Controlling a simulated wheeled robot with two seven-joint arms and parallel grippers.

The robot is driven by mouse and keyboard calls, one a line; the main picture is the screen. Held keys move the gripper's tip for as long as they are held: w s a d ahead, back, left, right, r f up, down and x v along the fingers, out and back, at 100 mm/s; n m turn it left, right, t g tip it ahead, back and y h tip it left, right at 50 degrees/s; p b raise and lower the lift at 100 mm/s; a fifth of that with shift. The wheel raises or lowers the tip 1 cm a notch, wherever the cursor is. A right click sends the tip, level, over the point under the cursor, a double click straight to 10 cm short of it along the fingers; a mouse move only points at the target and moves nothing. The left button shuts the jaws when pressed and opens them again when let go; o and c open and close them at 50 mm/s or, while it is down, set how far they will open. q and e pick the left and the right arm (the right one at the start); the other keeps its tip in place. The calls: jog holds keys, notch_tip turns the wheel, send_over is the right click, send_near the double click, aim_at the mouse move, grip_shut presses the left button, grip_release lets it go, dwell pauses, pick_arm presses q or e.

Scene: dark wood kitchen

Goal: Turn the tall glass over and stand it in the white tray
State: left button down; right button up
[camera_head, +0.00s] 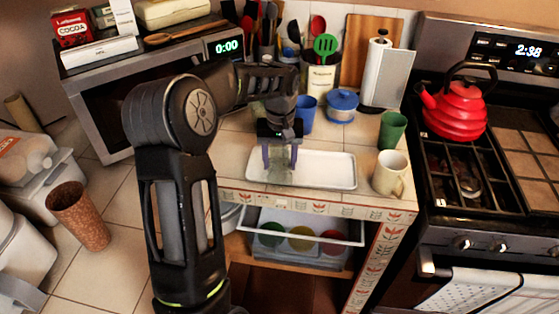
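The white tray (328,172) lies on the tiled counter, near its front edge. My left gripper (280,158) points down over the left part of the tray. Its fingers are on both sides of a clear, faint glass (279,172), which looks gripped between them. The glass looks upright, but I cannot tell which end is its mouth, nor whether its lower end touches the tray. My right gripper is not in view.
A white mug (390,174) and a green cup (392,130) stand right of the tray. A blue cup (306,114), a blue-lidded pot (342,106) and a utensil holder (320,78) stand behind it. An open drawer (340,239) is below. The stove with a red kettle (455,108) is at right.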

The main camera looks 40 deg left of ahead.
aim_at(280, 155)
pick_arm(q)
jog(key=shift+r, duration=0.1)
notch_tip(280, 155, up, 10)
jog(key=shift+f+b, duration=0.1)
jog(key=shift+b, duration=0.35)
dwell(0.5)
